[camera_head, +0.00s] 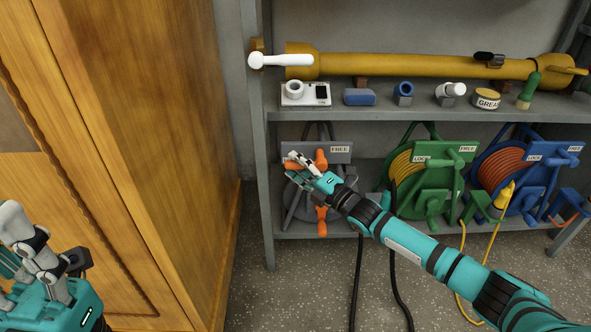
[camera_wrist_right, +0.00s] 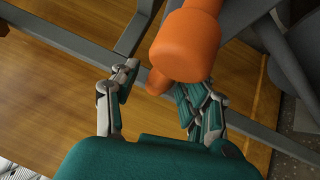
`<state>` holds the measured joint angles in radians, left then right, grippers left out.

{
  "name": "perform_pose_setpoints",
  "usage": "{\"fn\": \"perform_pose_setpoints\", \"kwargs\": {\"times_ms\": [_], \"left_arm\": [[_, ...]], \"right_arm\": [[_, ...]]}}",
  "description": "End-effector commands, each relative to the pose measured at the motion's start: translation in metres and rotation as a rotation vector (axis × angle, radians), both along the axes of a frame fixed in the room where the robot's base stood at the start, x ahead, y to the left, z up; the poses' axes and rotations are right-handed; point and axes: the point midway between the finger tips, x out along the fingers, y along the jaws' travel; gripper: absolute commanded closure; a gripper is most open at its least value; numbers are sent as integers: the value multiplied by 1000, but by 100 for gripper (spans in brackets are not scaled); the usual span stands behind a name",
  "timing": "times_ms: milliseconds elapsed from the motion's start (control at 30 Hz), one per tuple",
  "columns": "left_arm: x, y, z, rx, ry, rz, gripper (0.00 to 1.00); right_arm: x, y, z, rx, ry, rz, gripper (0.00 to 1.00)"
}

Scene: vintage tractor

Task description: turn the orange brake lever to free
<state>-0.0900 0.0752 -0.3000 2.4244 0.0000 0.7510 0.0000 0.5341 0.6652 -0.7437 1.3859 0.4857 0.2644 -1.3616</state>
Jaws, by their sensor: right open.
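The orange brake lever (camera_head: 321,158) is on the grey hose reel (camera_head: 300,203) on the lower shelf, left end, just below and left of a FREE label (camera_head: 341,149). My right gripper (camera_head: 299,163) is at the lever and partly covers it. In the right wrist view, a thick orange rounded end (camera_wrist_right: 185,45) lies between and beyond the open fingers (camera_wrist_right: 155,85); I cannot tell whether they touch it. Another orange part (camera_head: 322,220) hangs lower on the reel. My left gripper (camera_head: 35,262) is at the lower left, away from the shelf; its jaw state is unclear.
A green reel (camera_head: 432,180) and a blue reel (camera_head: 510,178) stand to the right. The upper shelf (camera_head: 400,112) holds a yellow tube (camera_head: 410,67) and small items. A wooden cabinet (camera_head: 140,150) stands left. Hoses hang to the floor (camera_head: 310,285).

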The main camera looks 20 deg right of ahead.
Motion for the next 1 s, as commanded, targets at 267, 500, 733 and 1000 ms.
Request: {"fn": "perform_pose_setpoints", "kwargs": {"times_ms": [267,500,733,1000], "left_arm": [[0,0,2,1,-11,0,60],[0,0,2,1,-10,0,60],[0,0,2,1,-10,0,60],[0,0,1,0,-9,-1,60]], "right_arm": [[6,4,2,-1,0,0,54],[6,3,1,0,1,0,70],[6,3,1,0,1,0,100],[6,3,1,0,1,0,100]]}}
